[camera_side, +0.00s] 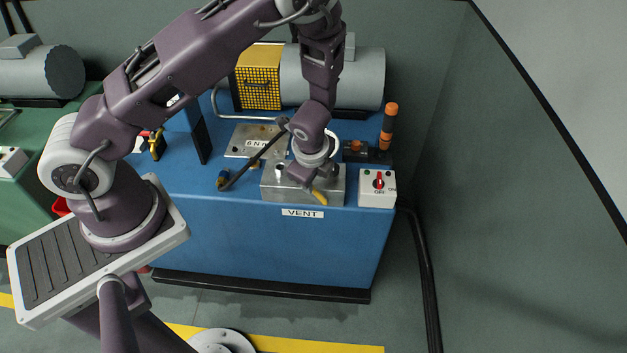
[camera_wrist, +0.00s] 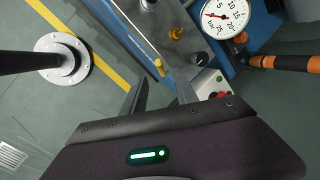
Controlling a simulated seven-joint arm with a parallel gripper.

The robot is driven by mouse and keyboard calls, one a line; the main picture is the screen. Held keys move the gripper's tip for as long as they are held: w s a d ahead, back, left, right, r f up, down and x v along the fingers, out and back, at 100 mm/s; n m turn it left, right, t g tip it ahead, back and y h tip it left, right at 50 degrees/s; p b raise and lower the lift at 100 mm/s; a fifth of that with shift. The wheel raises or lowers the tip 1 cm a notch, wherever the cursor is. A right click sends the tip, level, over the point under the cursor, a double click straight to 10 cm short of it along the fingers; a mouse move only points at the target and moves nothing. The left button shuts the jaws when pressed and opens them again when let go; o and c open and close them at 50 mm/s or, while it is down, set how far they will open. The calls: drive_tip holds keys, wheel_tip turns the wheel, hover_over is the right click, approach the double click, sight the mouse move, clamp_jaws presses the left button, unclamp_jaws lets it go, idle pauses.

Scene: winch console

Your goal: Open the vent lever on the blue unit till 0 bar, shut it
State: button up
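The blue unit (camera_side: 270,240) stands in the middle of the side view. A metal block on its front edge (camera_side: 275,187) sits above a VENT label (camera_side: 302,213). The yellow vent lever (camera_side: 320,197) sticks out at the block's front; it also shows in the wrist view (camera_wrist: 160,68). My gripper (camera_wrist: 160,77) is open, its two fingers apart, with the lever's yellow end near the gap between their tips. I see no grip on it. A round bar gauge (camera_wrist: 225,17) has a red needle pointing left; the exact reading is too small to tell.
A white switch box (camera_side: 378,188) with a red knob is right of the block. An orange-and-black post (camera_side: 389,125) stands behind it. A long dark-handled tool (camera_side: 253,160) lies left of the block. Open floor lies in front of the unit.

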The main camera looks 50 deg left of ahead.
drive_tip(key=shift+w, duration=0.2)
drive_tip(key=shift+c, duration=1.4)
drive_tip(key=w+r+n, duration=0.1)
drive_tip(key=w+n, duration=0.1)
drive_tip(key=w, duration=0.1)
drive_tip(key=w+r+n+g, duration=0.1)
drive_tip(key=shift+w+d+r+y, duration=0.25)
drive_tip(key=shift+d+r+y, duration=0.05)
clamp_jaws()
drive_tip(key=d+r+n+g+h, duration=0.1)
drive_tip(key=d+r+n+g, duration=0.1)
drive_tip(key=d+r, duration=0.15)
hover_over(319, 194)
drive_tip(key=w+d, duration=0.1)
drive_tip(key=d, duration=0.1)
drive_tip(key=shift+n+h, duration=0.3)
drive_tip(key=shift+h, duration=0.1)
wheel_tip(319, 194, down, 10)
drive_tip(key=shift+a+f, duration=0.1)
drive_tip(key=shift+a, duration=0.05)
drive_tip(key=shift+s+a+f, duration=0.25)
drive_tip(key=shift+a, duration=0.2)
drive_tip(key=shift+s+a, duration=0.1)
